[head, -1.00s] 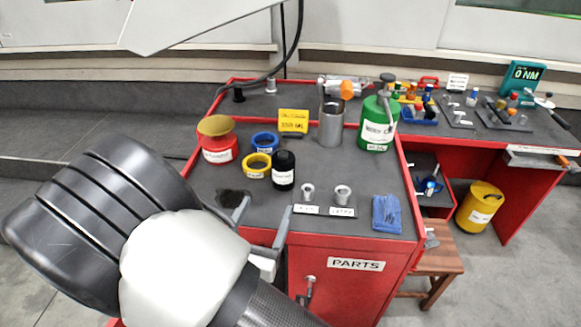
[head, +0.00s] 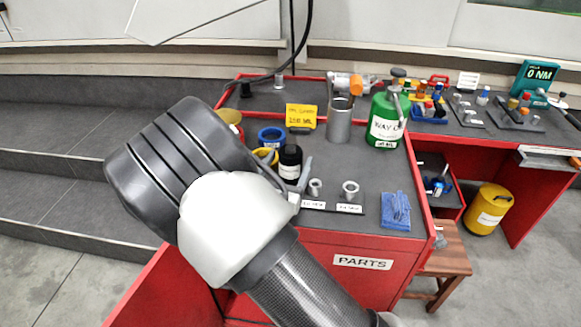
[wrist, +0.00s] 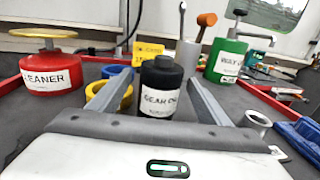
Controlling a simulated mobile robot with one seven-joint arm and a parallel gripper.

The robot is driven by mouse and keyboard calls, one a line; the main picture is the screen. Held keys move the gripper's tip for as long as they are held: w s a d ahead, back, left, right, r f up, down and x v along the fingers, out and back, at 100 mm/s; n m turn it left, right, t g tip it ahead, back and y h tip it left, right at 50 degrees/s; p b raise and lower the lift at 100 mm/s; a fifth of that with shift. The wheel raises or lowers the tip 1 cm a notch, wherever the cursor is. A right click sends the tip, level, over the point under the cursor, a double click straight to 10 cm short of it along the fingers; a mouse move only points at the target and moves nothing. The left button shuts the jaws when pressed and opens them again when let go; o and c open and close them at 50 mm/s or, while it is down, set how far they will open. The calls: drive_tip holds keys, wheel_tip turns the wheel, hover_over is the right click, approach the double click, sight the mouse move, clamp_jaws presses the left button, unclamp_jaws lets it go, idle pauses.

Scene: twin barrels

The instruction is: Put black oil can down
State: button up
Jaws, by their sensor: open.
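The black oil can (wrist: 161,88), a black bottle with a white gear oil label, stands upright on the grey top of the red parts cabinet. My gripper (wrist: 160,77) is open, with one finger on each side of the can and a gap showing on both sides. The can's base is hidden behind the gripper body in the wrist view.
The red cleaner can (wrist: 53,72), blue ring (head: 271,136) and yellow ring (wrist: 108,94) stand left of the can. The metal cup (head: 339,122) and green can (head: 386,118) stand behind right. Small metal sockets (head: 350,188) and a blue cloth (head: 396,210) lie to the right.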

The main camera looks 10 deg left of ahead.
drive_tip(key=shift+w+d, duration=0.15)
drive_tip(key=shift+w, duration=0.75)
drive_tip(key=shift+c, duration=0.4)
drive_tip(key=c, duration=1.5)
